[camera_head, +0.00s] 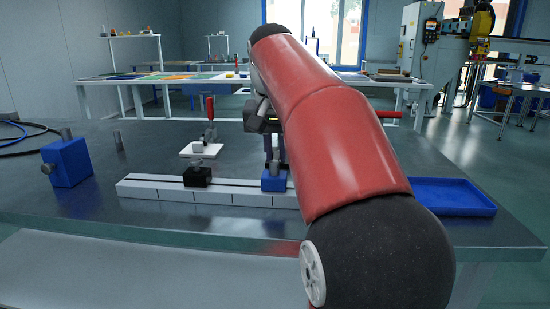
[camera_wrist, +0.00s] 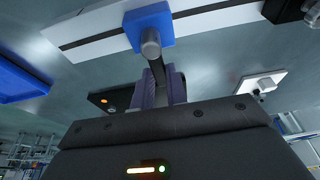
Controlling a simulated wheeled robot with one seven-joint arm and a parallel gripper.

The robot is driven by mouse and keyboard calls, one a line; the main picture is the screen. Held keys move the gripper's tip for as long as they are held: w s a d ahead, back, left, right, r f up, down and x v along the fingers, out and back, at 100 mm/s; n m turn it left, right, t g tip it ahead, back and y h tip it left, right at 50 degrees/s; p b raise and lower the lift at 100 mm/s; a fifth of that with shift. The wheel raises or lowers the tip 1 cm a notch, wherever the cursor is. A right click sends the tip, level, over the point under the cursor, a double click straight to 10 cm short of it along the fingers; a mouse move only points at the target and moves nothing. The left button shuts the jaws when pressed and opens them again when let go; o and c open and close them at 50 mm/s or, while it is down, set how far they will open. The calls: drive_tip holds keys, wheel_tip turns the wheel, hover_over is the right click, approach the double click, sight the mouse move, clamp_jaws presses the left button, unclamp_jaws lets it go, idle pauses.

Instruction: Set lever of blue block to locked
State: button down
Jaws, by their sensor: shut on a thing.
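The blue block (camera_head: 274,181) sits on the white rail (camera_head: 235,198), partly hidden by my arm. In the wrist view the blue block (camera_wrist: 135,22) has a grey cylindrical stub, and a dark lever (camera_wrist: 157,67) runs from it to my gripper. My gripper (camera_head: 264,122) is above the block in the head view, largely behind my arm. In the wrist view my gripper's (camera_wrist: 163,76) two purple-grey fingers are closed around the lever. The lever's far end is hidden between the fingers, and its exact angle is hard to tell.
Another blue box (camera_head: 68,162) with grey knobs stands far left, near dark cables. A blue tray (camera_head: 450,196) lies right. The table front is clear.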

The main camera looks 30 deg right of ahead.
drive_tip(key=shift+s+d+r+m+p, duration=0.1)
drive_tip(key=shift+s+d+m+p, duration=0.1)
drive_tip(key=shift+m+p, duration=0.55)
drive_tip(key=shift+s+d+m+g+h, duration=0.15)
drive_tip(key=shift+m+g+h, duration=0.2)
drive_tip(key=shift+m, duration=0.6)
drive_tip(key=shift+s+d+m+p, duration=0.15)
drive_tip(key=shift+m+p, duration=0.4)
drive_tip(key=shift+m, duration=0.25)
drive_tip(key=shift+s+d+m+g+h, duration=0.15)
drive_tip(key=shift+m+g, duration=0.1)
drive_tip(key=shift+m, duration=0.25)
drive_tip(key=shift+s+a+m+g+h, duration=0.1)
drive_tip(key=shift+m+g, duration=0.1)
drive_tip(key=shift+m, duration=0.3)
drive_tip(key=shift+p, duration=0.35)
